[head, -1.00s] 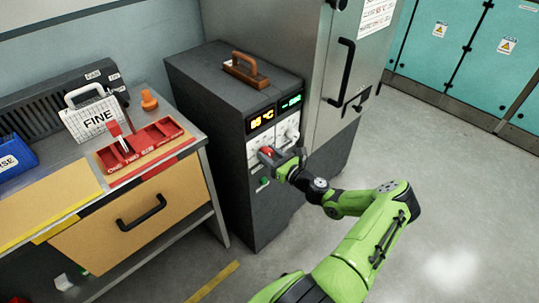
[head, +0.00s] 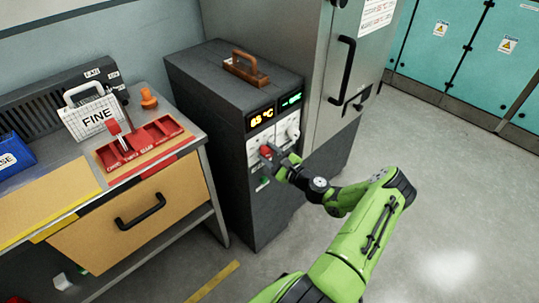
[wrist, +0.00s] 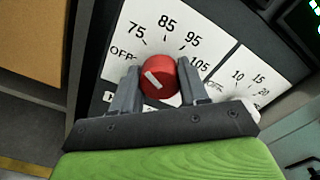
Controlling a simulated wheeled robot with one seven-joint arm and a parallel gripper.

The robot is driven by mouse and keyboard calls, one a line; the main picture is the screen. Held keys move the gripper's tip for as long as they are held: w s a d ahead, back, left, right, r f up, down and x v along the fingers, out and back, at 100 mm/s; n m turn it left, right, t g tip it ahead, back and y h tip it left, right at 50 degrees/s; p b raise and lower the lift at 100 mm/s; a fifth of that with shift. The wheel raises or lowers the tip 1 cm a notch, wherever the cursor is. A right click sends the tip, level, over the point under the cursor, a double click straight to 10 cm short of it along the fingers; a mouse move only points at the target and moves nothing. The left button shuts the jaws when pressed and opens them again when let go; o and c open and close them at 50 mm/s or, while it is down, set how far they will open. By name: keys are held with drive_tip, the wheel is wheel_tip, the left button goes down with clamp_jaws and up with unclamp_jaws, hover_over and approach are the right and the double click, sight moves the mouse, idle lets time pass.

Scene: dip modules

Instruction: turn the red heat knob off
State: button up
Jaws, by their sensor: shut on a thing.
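The red heat knob (wrist: 160,79) sits on a white dial plate marked OFF, 75, 85, 95 and 105. Its white mark slants to the upper left, toward the OFF and 75 side; the exact setting is hard to tell. My gripper (wrist: 158,88) is shut on the knob, one finger on each side of it. In the head view the knob (head: 266,152) shows at the front of the dark grey unit (head: 190,100), with my gripper (head: 276,160) reaching it from the right. The amber display (head: 262,118) above seems to read 65 °C.
A second white dial plate (wrist: 240,80) with OFF, 10, 15 and 20 is right of the knob. A green button (head: 264,181) is below. A workbench with a red tray (head: 150,141) stands left, a steel cabinet (head: 325,90) right. Floor at right is clear.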

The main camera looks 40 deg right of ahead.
drive_tip(key=n+b, duration=0.2)
drive_tip(key=n, duration=0.5)
drive_tip(key=shift+a, duration=0.1)
idle(0.5)
drive_tip(key=o, duration=1.1)
drive_tip(key=shift+a, duration=0.1)
drive_tip(key=shift+c, duration=0.2)
drive_tip(key=shift+s, duration=0.1)
drive_tip(key=s+p, duration=0.2)
drive_tip(key=s, duration=1.3)
drive_tip(key=shift+s+d, duration=0.3)
drive_tip(key=shift+w, duration=0.1)
